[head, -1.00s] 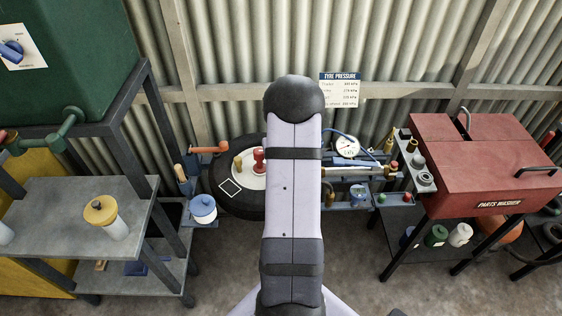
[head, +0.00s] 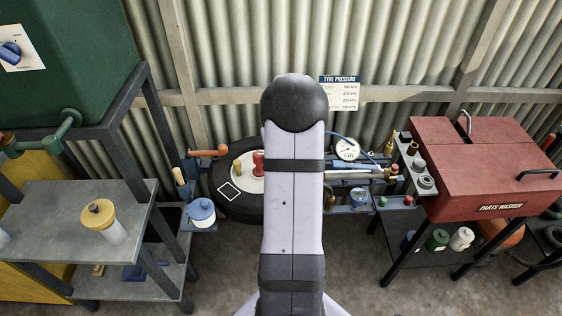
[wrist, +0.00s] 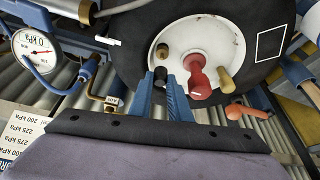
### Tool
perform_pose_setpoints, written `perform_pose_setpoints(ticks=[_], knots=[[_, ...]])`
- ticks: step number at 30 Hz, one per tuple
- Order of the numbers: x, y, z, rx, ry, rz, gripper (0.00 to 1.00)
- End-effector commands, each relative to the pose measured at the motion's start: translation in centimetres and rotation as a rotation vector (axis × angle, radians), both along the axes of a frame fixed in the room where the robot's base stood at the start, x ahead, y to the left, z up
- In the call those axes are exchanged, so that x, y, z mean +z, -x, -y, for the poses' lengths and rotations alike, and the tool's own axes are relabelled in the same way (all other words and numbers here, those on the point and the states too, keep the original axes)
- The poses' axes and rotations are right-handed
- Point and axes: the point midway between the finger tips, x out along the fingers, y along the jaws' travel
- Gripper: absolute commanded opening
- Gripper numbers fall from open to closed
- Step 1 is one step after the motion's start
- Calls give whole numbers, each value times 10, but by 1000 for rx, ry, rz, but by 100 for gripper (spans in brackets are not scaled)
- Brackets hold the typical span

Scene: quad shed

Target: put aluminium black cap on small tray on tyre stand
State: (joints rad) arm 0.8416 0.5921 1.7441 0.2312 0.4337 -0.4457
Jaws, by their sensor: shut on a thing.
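My gripper (wrist: 164,82) shows in the wrist view with its two blue fingers shut on a small black cap (wrist: 160,74). In the head view my arm hides the gripper, the cap and part of the tray (head: 245,182); the tyre (head: 235,207) shows at left.
A pressure gauge (head: 347,149) and blue shelf (head: 350,207) stand right of the tyre. A red parts washer (head: 480,165) stands at right. A corrugated wall is behind.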

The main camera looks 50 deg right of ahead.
Motion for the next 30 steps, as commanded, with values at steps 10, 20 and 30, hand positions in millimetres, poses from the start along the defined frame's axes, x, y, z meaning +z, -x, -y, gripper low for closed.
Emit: perform_pose_setpoints(ticks=[10,20,30], knots=[[46,0,1,0,2,1,0],[52,2,2,-5,-1,-1,0],[45,60,50,-147,0,-1,0]])
